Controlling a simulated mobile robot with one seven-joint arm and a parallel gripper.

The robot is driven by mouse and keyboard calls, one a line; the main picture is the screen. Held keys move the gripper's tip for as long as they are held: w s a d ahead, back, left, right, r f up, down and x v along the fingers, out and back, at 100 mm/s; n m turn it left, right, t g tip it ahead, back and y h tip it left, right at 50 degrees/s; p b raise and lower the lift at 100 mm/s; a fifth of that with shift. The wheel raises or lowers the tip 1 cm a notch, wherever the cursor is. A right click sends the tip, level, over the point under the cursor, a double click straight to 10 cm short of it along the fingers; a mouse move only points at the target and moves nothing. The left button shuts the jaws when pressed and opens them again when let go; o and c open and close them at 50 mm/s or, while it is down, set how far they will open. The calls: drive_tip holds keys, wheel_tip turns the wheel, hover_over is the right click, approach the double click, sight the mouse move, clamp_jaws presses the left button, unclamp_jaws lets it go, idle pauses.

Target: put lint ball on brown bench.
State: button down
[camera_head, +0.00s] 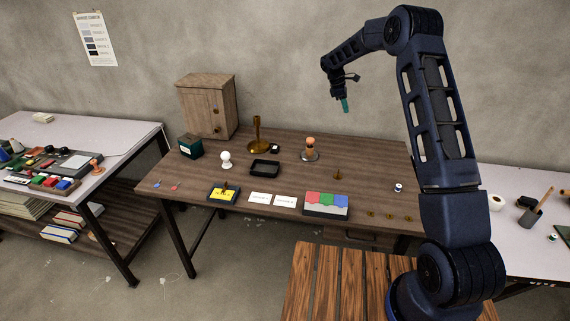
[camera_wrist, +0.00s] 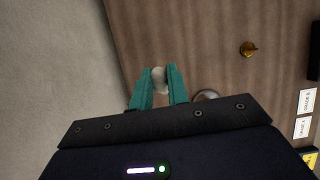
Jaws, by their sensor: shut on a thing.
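My gripper (camera_head: 345,104) has teal fingers and hangs above the far part of the brown wood-topped workbench (camera_head: 215,187), near the wall. In the wrist view its fingers (camera_wrist: 160,88) are shut on a small pale round thing, which looks like the lint ball (camera_wrist: 160,76). The ball is held in the air between the fingertips, and its lower part is hidden by them. In the head view it is too small to tell apart. The brown workbench top also shows below the gripper in the wrist view (camera_wrist: 205,35).
On the workbench stand a wooden cabinet (camera_head: 207,106), a brass candlestick-like piece (camera_head: 258,136), a wooden-handled stamp (camera_head: 310,148), a black tray (camera_head: 265,168), a white knob (camera_head: 226,159) and a coloured box (camera_head: 327,204). A slatted wooden seat (camera_head: 320,285) is in front. Bare wood lies right of the stamp.

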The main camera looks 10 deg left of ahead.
drive_tip(key=s+a, duration=0.1)
drive_tip(key=a, duration=0.1)
approach(337, 149)
drive_tip(key=x, duration=0.6)
idle(0.3)
drive_tip(key=shift+f, duration=0.2)
drive_tip(key=c, duration=1.4)
unclamp_jaws()
drive_tip(key=shift+o, duration=0.2)
drive_tip(key=shift+r, duration=0.1)
drive_tip(key=v, duration=1.2)
